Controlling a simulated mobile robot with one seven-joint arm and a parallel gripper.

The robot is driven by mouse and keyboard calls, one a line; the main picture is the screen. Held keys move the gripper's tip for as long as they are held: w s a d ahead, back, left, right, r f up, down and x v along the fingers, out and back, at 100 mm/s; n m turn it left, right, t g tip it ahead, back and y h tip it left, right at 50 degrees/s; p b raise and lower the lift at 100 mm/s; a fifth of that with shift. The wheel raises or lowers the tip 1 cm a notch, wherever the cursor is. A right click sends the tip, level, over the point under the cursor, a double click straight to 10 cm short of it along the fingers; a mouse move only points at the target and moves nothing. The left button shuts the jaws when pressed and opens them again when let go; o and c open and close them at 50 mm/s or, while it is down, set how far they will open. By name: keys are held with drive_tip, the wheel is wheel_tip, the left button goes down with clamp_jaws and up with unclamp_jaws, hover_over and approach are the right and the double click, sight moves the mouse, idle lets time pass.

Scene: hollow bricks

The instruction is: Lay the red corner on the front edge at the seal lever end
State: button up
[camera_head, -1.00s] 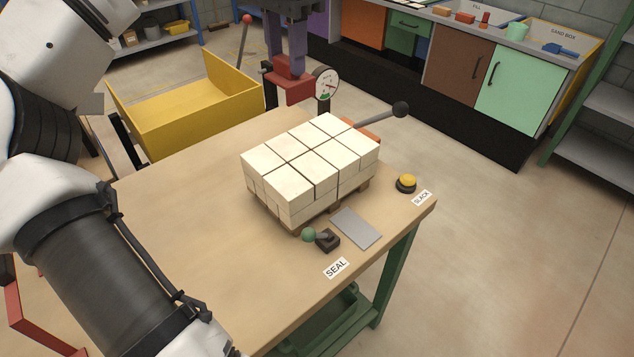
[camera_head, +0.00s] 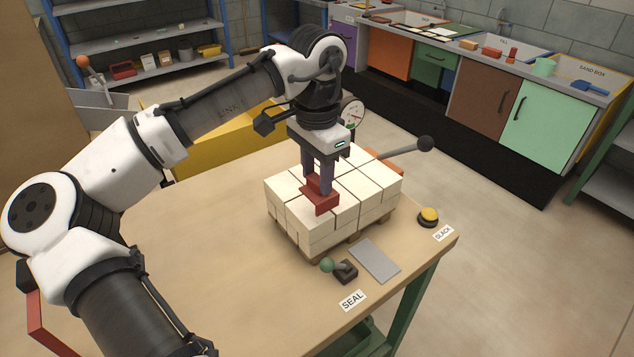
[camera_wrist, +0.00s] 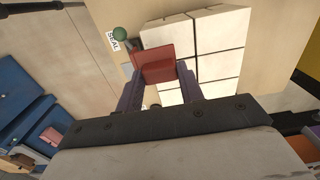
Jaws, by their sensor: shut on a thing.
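A stack of cream hollow bricks (camera_head: 345,215) stands on a wooden pallet on the workbench; it also shows in the wrist view (camera_wrist: 222,30). My gripper (camera_head: 318,188) is shut on the red corner (camera_head: 321,204), an angled red piece, over the front part of the stack's top. In the wrist view the red corner (camera_wrist: 155,63) sits between the purple fingers, overlapping the stack's edge. I cannot tell whether it touches the bricks. The seal lever (camera_head: 340,268), with a green knob, stands on the bench in front of the stack; its knob (camera_wrist: 120,33) shows in the wrist view.
A grey plate (camera_head: 375,261) lies beside the seal lever. A yellow button (camera_head: 428,216) by the SLACK label is near the bench's right edge. A black-knobbed lever (camera_head: 415,146) and a dial gauge (camera_head: 352,112) stand behind the stack. The bench's left part is clear.

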sight(317, 178)
drive_tip(key=shift+f, duration=1.55)
drive_tip(key=shift+f, duration=0.15)
drive_tip(key=shift+f, duration=0.5)
drive_tip(key=o, duration=1)
drive_tip(key=shift+r, duration=0.15)
wheel_tip(317, 178, up, 13)
drive_tip(key=shift+b, duration=0.75)
